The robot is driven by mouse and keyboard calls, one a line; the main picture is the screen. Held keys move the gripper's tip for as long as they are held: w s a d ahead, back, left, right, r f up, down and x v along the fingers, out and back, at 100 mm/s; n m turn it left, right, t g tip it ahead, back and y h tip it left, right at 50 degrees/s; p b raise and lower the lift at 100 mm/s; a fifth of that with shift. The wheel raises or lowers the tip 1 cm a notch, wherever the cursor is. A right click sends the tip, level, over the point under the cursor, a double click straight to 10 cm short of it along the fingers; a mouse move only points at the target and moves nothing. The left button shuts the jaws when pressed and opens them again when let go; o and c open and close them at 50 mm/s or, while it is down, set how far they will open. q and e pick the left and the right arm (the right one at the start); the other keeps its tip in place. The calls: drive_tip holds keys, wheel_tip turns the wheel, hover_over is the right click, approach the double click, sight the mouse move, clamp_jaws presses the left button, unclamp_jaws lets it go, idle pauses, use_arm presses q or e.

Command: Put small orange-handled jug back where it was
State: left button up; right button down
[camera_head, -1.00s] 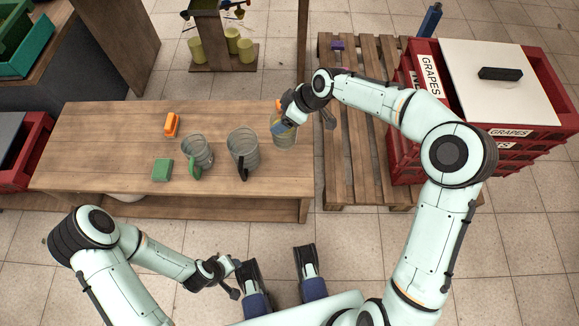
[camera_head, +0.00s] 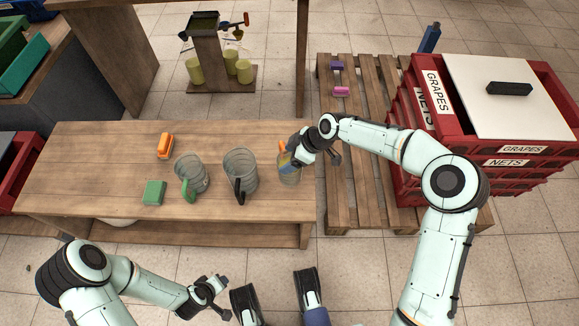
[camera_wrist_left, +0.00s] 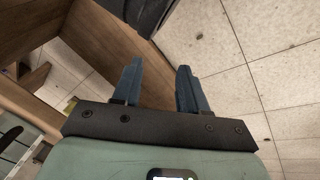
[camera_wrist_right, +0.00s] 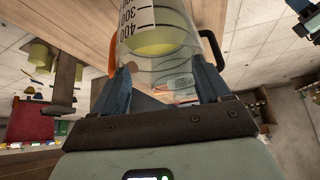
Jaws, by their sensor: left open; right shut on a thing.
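The small orange-handled jug (camera_head: 289,177) is clear with a measuring scale and some yellowish liquid inside. My right gripper (camera_head: 291,160) is shut on it, over the right end of the wooden table (camera_head: 100,207). The jug fills the top of the right wrist view (camera_wrist_right: 165,45), between the fingers (camera_wrist_right: 165,85), with its orange handle at the left. I cannot tell whether its base touches the table. My left gripper (camera_head: 221,284) is open and empty in front of the table; its fingers also show in the left wrist view (camera_wrist_left: 155,88).
A black-handled jug (camera_head: 241,168) stands left of the held jug, then a green-handled jug (camera_head: 190,172). A green block (camera_head: 153,192) and an orange item (camera_head: 165,146) lie further left. Red crates (camera_head: 400,165) and a pallet (camera_head: 340,205) stand to the right.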

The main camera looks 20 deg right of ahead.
use_arm(q)
drive_tip(key=s+f, duration=0.1)
drive_tip(key=s+b, duration=0.1)
drive_tip(key=s+f+g, duration=0.1)
drive_tip(key=shift+a+f, duration=0.25)
drive_tip(key=shift+f, duration=0.05)
use_arm(e)
wheel_tip(320, 180, down, 6)
drive_tip(key=shift+r, duration=0.15)
use_arm(q)
drive_tip(key=shift+f, duration=0.1)
use_arm(e)
unclamp_jaws()
use_arm(q)
drive_tip(key=shift+h, duration=0.3)
drive_tip(key=r+p, duration=0.1)
drive_tip(key=d+r+p, duration=0.1)
drive_tip(key=r, duration=0.1)
drive_tip(key=d+r+p, duration=0.1)
drive_tip(key=r, duration=0.1)
use_arm(e)
drive_tip(key=v, duration=1.2)
use_arm(q)
drive_tip(key=shift+d, duration=0.1)
